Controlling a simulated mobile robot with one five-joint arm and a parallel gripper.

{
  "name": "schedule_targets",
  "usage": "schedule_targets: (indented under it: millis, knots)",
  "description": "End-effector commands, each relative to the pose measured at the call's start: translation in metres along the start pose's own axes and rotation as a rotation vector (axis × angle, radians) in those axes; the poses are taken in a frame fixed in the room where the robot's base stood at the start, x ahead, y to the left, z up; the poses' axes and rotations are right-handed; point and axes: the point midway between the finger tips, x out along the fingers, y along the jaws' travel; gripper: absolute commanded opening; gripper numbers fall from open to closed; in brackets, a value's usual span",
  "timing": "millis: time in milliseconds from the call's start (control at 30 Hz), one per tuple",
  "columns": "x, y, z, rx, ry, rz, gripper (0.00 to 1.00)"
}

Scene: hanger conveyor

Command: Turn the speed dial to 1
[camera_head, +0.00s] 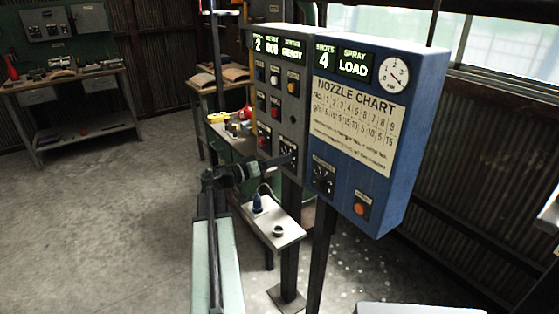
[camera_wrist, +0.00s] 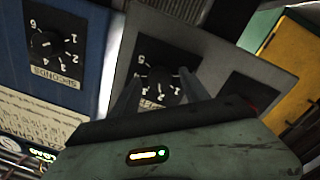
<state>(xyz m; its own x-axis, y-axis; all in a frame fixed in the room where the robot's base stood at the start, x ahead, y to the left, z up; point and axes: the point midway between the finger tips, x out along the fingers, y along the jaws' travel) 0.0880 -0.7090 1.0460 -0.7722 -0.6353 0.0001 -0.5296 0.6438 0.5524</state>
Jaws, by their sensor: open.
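A black dial (camera_head: 288,148) sits low on the grey control box (camera_head: 262,88), and my gripper (camera_head: 284,160) is right in front of it. In the wrist view this dial (camera_wrist: 161,76) shows between the two fingers of my open gripper (camera_wrist: 158,84). The fingers are at either side of the knob; I cannot tell whether they touch it. A 5 and some smaller numbers show around it; its pointer setting and name label are not readable. The grey box's left display (camera_head: 258,45) reads 2.
A blue box (camera_head: 400,140) beside it carries a nozzle chart, a gauge (camera_head: 393,74), an orange button (camera_head: 361,206) and another dial (camera_wrist: 46,44) labelled SECONDS. Open floor lies to the left.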

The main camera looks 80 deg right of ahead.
Motion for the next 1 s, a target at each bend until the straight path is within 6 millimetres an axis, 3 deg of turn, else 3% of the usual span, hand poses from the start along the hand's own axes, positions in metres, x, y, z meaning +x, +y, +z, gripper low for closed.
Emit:
schedule_targets:
  millis: [67,200,267,300,400,667,1000]
  knots:
    - [0.000,0.000,0.000,0.000,0.000,0.000,0.51]
    - [0.000,0.000,0.000,0.000,0.000,0.000,0.12]
    - [0.000,0.000,0.000,0.000,0.000,0.000,0.00]
    - [0.011,-0.011,-0.007,0.000,-0.002,0.003,0.00]
    - [0.003,-0.002,-0.002,-0.003,0.000,0.000,0.00]
    - [0.000,-0.001,0.002,-0.074,0.001,0.001,0.00]
    - [0.000,-0.001,0.003,-0.333,0.012,0.010,0.00]
